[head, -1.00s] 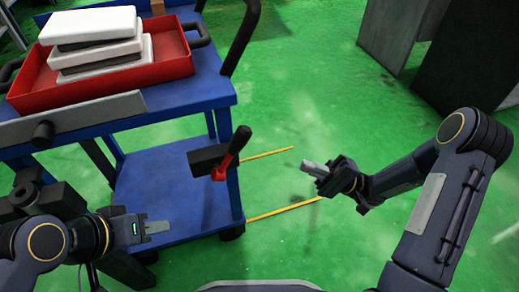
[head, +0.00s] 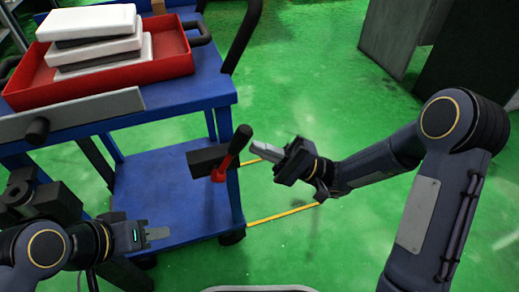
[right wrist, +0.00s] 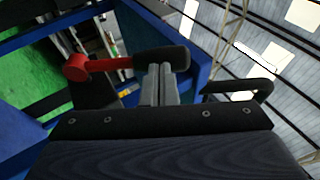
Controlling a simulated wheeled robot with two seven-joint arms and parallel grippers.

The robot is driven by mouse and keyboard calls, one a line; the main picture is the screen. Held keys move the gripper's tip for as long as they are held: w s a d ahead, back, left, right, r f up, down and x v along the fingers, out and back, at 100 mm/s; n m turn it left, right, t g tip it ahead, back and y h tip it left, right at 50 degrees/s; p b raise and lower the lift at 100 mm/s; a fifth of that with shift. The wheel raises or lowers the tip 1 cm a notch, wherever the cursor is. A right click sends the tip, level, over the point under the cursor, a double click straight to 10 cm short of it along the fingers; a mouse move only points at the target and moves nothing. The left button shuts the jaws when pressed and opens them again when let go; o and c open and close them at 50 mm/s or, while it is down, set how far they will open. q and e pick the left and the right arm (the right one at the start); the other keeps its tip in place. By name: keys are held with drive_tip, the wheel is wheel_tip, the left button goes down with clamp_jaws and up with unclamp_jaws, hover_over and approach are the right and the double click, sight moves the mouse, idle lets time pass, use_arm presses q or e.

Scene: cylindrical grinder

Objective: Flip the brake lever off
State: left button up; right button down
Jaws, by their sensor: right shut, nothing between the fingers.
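The brake lever (head: 232,154) has a red shaft and a black grip. It slants up and to the right from a dark bracket (head: 205,159) on the blue cart's corner. My right gripper (head: 258,162) is shut and empty, just right of the lever in the head view. In the right wrist view, the lever's black grip (right wrist: 163,59) and red shaft lie across the picture just beyond my shut fingertips (right wrist: 160,72). I cannot tell whether they touch. My left gripper (head: 158,233) is low at the left, away from the lever; its opening is unclear.
The blue cart (head: 190,95) carries a red tray (head: 110,82) with stacked white and grey blocks. Its black handle (head: 243,35) rises behind the lever. Green floor (head: 310,90) is open to the right. Grey panels (head: 400,35) stand at the back right.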

sight(239, 140)
use_arm(q)
drive_tip(key=shift+f, duration=0.1)
use_arm(e)
drive_tip(key=shift+a+r, duration=0.25)
drive_tip(key=shift+a, duration=0.1)
